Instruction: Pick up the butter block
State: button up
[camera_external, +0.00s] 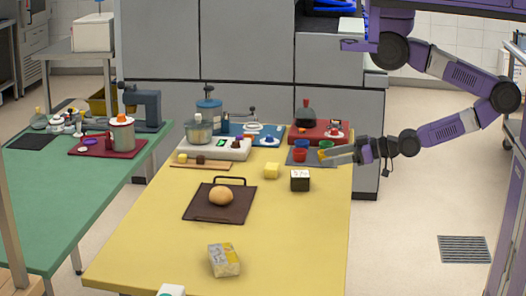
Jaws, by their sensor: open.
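Two things could be the butter block, and I cannot tell for sure which it is. One is a block in pale wrapping with yellow patches (224,260), lying near the front of the yellow table (150,243). The other is a small plain yellow block (271,171) near the middle of the table, left of a black-and-white cube (300,181). My gripper (325,152) is open, reaching in from the right over the table's right side, beside the coloured cups. It is to the right of and beyond the yellow block, and far from the wrapped block.
A dark tray (195,211) with a round bun lies mid-table. Red and blue cups (300,155) stand on a grey mat by my gripper. Scales, jars and a red board (315,140) crowd the back. A green table (50,220) stands left. The table's front right is clear.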

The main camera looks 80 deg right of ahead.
jog(key=m+h+p, duration=0.2)
jog(key=h, duration=0.1)
jog(key=m+g+h+p, duration=0.6)
jog(key=m+g+h, duration=0.3)
jog(key=h, duration=0.2)
send_near(271, 167)
notch_tip(271, 167, up, 8)
jog(key=s, duration=0.3)
jog(key=w+f+m+g, duration=0.2)
jog(key=w+d+f+m+g+b, duration=0.1)
jog(key=w+f+m+g, duration=0.1)
jog(key=w+d+f+m+g+y+b, duration=0.1)
jog(key=w+f+m+g, duration=0.1)
jog(key=f, duration=0.1)
jog(key=shift+w+d+f+m, duration=0.15)
jog(key=shift+w+m, duration=0.1)
jog(key=shift+m, duration=0.15)
jog(key=shift+g, duration=0.4)
jog(key=x, duration=0.2)
jog(key=p+x, duration=0.1)
jog(key=x, duration=0.1)
jog(key=p+x, duration=0.1)
jog(key=x, duration=0.2)
jog(key=shift+w, duration=0.3)
jog(key=shift+d+f, duration=0.1)
jog(key=shift+d, duration=0.3)
grip_shut()
